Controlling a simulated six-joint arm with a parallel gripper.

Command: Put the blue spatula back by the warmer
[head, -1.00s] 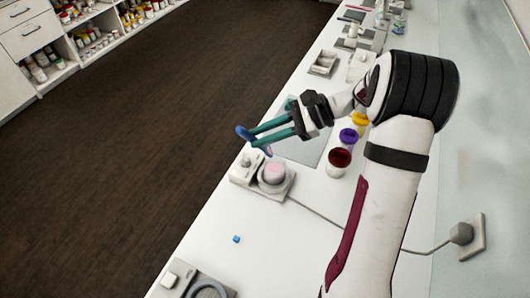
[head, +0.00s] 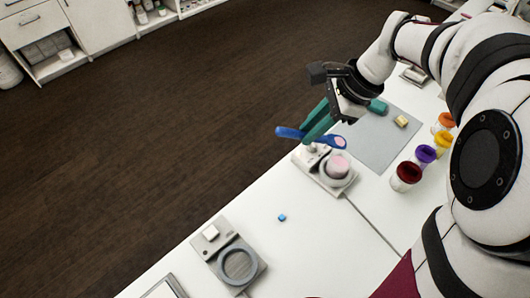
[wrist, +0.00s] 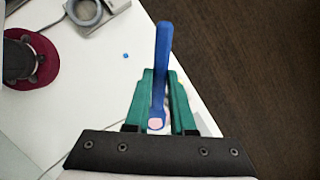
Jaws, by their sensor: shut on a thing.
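The blue spatula (head: 289,132) has a long handle and a pink-smeared tip. My gripper (head: 314,135) is shut on it with long green fingers and holds it up by the table's front edge, level with the pink pot unit. In the wrist view the spatula (wrist: 164,55) runs lengthwise between the fingers (wrist: 160,85), its pink end near the palm. A grey unit (head: 322,178) with a pink-filled pot (head: 338,165) stands just below and right of the spatula. A second grey unit (head: 215,254) with a ring stands at lower left. I cannot tell for sure which is the warmer.
A small blue cube (head: 282,217) lies on the white table (head: 300,250). Jars with dark red (head: 405,176), purple (head: 426,154) and yellow tops stand at right. A grey mat (head: 372,145) bears a green piece (head: 378,106) and a yellow block (head: 401,121). A cable crosses the table.

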